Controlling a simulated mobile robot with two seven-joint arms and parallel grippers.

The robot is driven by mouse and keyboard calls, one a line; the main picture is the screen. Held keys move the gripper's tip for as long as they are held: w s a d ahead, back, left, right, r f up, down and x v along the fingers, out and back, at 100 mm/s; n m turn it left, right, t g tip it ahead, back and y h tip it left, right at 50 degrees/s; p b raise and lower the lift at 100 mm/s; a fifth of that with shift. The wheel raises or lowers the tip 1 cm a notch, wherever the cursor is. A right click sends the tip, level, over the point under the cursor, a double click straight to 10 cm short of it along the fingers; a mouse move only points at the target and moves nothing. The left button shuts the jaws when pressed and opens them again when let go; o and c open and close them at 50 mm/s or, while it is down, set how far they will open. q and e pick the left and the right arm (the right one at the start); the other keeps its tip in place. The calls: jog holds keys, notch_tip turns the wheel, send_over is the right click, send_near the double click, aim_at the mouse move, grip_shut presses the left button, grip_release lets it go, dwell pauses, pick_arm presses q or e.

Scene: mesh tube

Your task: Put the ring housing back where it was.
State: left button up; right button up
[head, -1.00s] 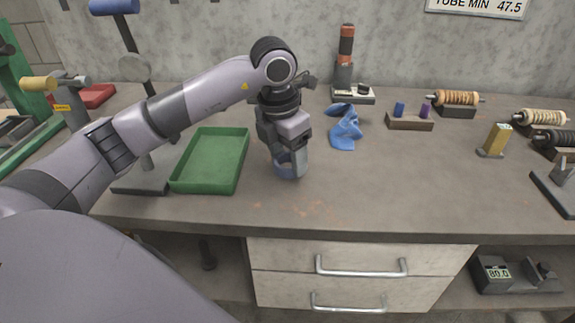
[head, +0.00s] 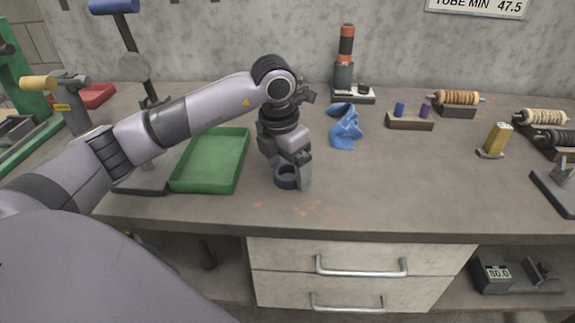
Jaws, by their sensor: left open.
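A short dark blue ring, which looks like the ring housing (head: 284,183), stands on the bench top near the front, right of the green tray. My left gripper (head: 292,176) is open and points down right at the ring. One finger shows at the ring's right side, close to it; the other finger is mostly hidden. I cannot tell whether the fingers touch the ring. My right gripper is not in view.
A green tray (head: 208,187) lies left of the gripper. A blue cloth (head: 346,130) and a wooden block with coloured pegs (head: 410,123) lie behind to the right. The front middle of the bench is clear.

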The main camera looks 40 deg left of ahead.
pick_arm(q)
notch_tip(320, 180, up, 12)
jog(key=s, duration=0.1)
jog(key=shift+s+a, duration=0.2)
jog(key=shift+s, duration=0.2)
dwell(0.4)
